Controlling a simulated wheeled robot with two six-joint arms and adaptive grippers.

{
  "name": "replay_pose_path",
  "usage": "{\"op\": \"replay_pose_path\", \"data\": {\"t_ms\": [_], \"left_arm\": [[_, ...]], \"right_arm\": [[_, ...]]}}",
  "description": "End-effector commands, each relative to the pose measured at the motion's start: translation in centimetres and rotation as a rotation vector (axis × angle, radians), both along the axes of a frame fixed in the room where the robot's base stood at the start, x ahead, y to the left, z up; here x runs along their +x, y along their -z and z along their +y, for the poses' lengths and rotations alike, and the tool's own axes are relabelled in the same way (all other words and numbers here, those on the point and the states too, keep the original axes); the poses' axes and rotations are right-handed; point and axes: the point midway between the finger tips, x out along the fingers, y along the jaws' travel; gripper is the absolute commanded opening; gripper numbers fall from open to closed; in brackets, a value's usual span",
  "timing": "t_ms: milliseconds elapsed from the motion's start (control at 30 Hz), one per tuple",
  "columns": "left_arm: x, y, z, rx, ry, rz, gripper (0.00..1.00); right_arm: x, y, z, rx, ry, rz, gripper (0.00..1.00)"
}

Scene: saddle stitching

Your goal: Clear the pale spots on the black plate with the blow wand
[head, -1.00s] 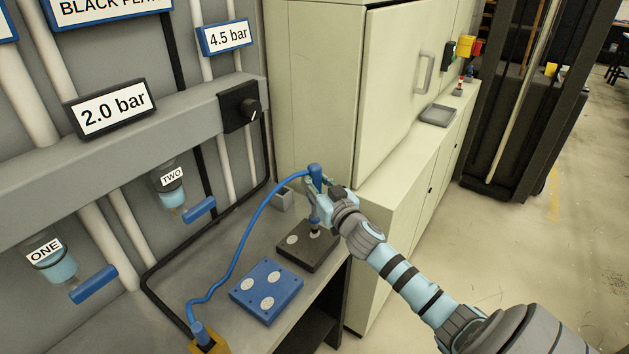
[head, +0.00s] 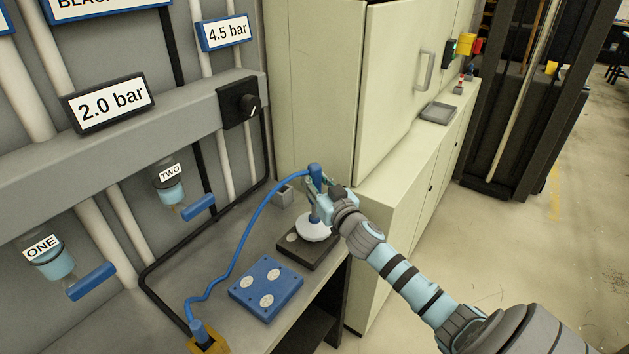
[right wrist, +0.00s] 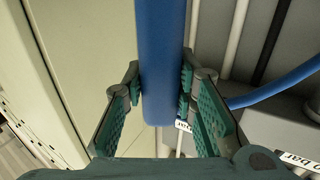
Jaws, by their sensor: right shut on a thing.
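The blue blow wand (head: 315,175) is upright in my right gripper (head: 320,190), which is shut on it; the wand also fills the middle of the right wrist view (right wrist: 160,60). Its tip points down over the black plate (head: 290,252) on the bench. A white, disc-like puff (head: 316,232) spreads under the tip and hides part of the plate. One pale spot (head: 292,238) shows on the plate's left part. Whether other spots lie under the puff is hidden. My left gripper is not in view.
A blue plate (head: 262,305) with several pale spots lies left of the black plate. The blue hose (head: 232,255) runs to a yellow holder (head: 207,345). A small grey box (head: 284,196) stands behind. A cabinet (head: 385,90) stands close on the right. Signs read 2.0 bar (head: 110,98) and 4.5 bar (head: 226,32).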

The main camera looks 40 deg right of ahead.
Motion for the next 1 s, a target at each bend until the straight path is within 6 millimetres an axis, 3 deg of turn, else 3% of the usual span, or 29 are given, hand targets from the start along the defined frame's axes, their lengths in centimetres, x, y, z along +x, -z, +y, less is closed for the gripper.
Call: {"op": "replay_pose_path", "data": {"t_ms": [1000], "left_arm": [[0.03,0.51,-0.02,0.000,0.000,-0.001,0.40]], "right_arm": [[-0.01,0.20,-0.01,0.001,0.001,0.001,0.00]]}}
